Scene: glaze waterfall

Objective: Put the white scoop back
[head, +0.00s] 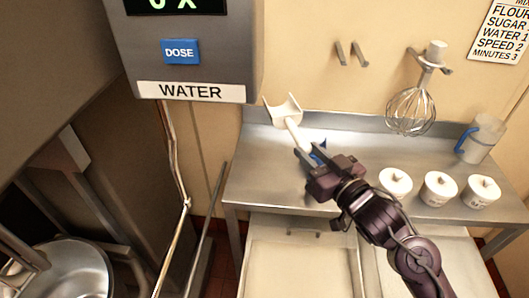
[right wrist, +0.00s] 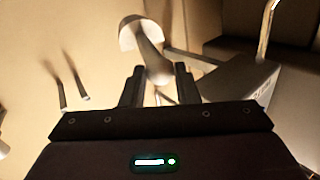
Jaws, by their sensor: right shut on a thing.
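The white scoop (head: 284,110) is held up over the back left corner of the steel bench, its bowl end up and to the left. My right gripper (head: 311,156) is shut on its handle. In the right wrist view the scoop (right wrist: 141,38) stands out beyond the fingers, its handle between the two fingertips (right wrist: 159,82). Two bare grey hooks (head: 350,54) stick out from the wall, up and to the right of the scoop. They also show at the left of the right wrist view (right wrist: 72,88). My left gripper is in neither view.
A whisk (head: 411,108) hangs on the wall at right. Three lidded white pots (head: 438,188) and a blue-handled jug (head: 482,140) stand on the bench (head: 262,170). The grey water dispenser (head: 232,50) juts out at the upper left. A steel bowl (head: 75,272) sits lower left.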

